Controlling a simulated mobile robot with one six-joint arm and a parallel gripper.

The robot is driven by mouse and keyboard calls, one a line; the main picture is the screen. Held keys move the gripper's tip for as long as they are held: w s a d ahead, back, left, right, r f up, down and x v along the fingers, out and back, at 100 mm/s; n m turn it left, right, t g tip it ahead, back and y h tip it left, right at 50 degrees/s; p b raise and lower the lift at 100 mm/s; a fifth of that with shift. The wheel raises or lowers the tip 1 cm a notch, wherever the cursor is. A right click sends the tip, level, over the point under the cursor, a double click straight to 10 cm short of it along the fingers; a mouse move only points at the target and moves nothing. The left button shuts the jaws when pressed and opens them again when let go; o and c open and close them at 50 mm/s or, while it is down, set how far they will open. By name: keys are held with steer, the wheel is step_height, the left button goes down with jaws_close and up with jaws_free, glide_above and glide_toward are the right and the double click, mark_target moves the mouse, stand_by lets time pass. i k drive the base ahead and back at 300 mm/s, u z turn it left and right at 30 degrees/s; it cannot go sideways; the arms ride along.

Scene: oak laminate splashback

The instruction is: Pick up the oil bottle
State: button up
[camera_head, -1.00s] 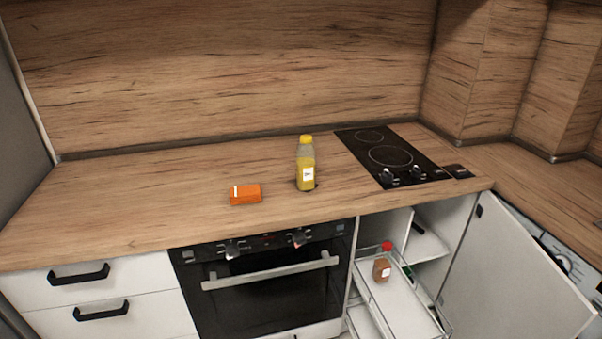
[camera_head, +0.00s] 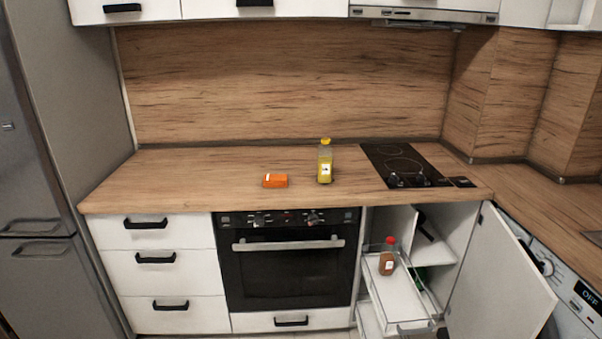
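The oil bottle (camera_head: 325,163) has yellow contents, a yellow cap and a white label. It stands upright on the wooden countertop (camera_head: 200,180), to the left of the black hob. Nothing covers it. My gripper does not show in the head view.
Below, an open cabinet door (camera_head: 505,275) and a pulled-out wire rack (camera_head: 395,298) with a red-capped brown bottle (camera_head: 387,257) jut out. The oven (camera_head: 285,270) is shut. The counter's left part is clear.

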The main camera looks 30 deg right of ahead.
mark_target(325, 152)
steer(key=z, duration=0.05)
steer(key=k, duration=0.35)
steer(key=u, duration=0.8)
steer(key=i, duration=1.9)
steer(key=z, duration=0.8)
steer(key=i, duration=0.5)
steer(key=z, duration=0.6)
